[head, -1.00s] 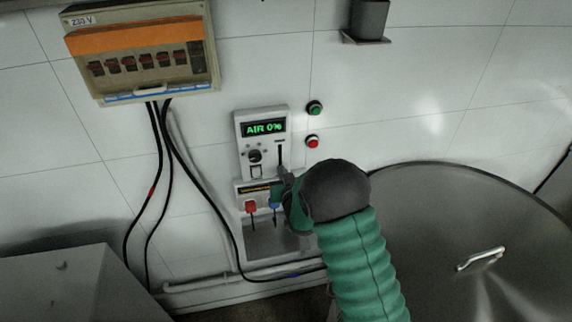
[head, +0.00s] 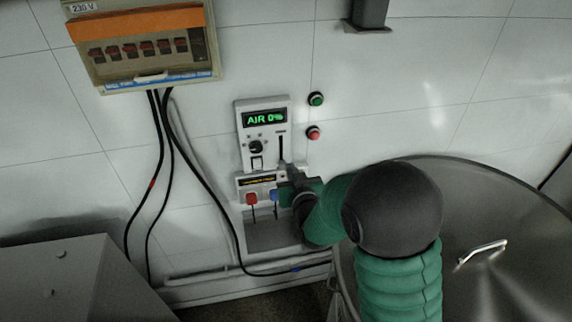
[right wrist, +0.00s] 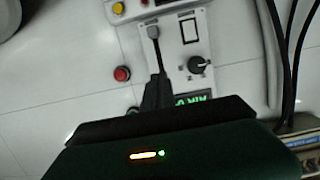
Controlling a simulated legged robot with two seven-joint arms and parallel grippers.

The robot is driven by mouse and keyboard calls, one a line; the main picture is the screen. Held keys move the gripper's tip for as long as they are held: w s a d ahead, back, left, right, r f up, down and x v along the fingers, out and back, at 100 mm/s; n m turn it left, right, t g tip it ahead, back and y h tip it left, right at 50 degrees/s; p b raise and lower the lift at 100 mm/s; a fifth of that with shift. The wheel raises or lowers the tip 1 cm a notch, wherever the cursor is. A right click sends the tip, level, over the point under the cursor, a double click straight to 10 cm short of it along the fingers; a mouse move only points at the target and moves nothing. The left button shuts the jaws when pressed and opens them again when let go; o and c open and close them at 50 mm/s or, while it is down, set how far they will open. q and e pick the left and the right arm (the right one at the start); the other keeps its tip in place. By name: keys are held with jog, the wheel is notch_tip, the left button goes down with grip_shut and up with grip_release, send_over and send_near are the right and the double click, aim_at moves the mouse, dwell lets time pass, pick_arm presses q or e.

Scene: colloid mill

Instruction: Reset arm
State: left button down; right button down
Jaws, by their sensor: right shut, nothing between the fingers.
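My right gripper (head: 287,172) is shut and empty, close in front of the white control panel (head: 243,150). The panel has a green display (head: 264,118) reading "AIR 0%", a black knob (head: 255,147), a small switch and a vertical slider slot (head: 281,146). In the right wrist view the dark fingers (right wrist: 157,88) lie over the panel beside the knob (right wrist: 197,65), in line with the slider slot and its grey handle (right wrist: 153,31). I cannot tell whether the fingers touch the panel. My left gripper is not in view.
A green button (head: 316,99) and a red button (head: 313,133) are on the wall right of the panel. A breaker box (head: 150,75) hangs upper left, with black cables below. A large round metal lid (head: 500,220) is at right. A grey cabinet (head: 70,280) stands lower left.

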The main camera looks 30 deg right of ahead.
jog(key=s+a+f+n+g+y+b, duration=0.1)
jog(key=s+a+f+g+b, duration=0.15)
jog(key=f, duration=0.25)
jog(key=s+a+f+g+y+b, duration=0.1)
jog(key=s+a+f+g, duration=0.2)
jog(key=s+f, duration=0.15)
jog(key=s+a+f+n+g+b, duration=0.1)
jog(key=s+a+f+g, duration=0.1)
jog(key=s, duration=0.6)
jog(key=s+a+f+g+y, duration=0.1)
jog(key=s+f+g, duration=0.3)
jog(key=s, duration=0.4)
jog(key=shift+a+f+n+g+y+b, duration=0.3)
jog(key=shift+a+f+n+g+b, duration=0.1)
jog(key=shift+a+f, duration=0.35)
jog(key=shift+r, duration=0.1)
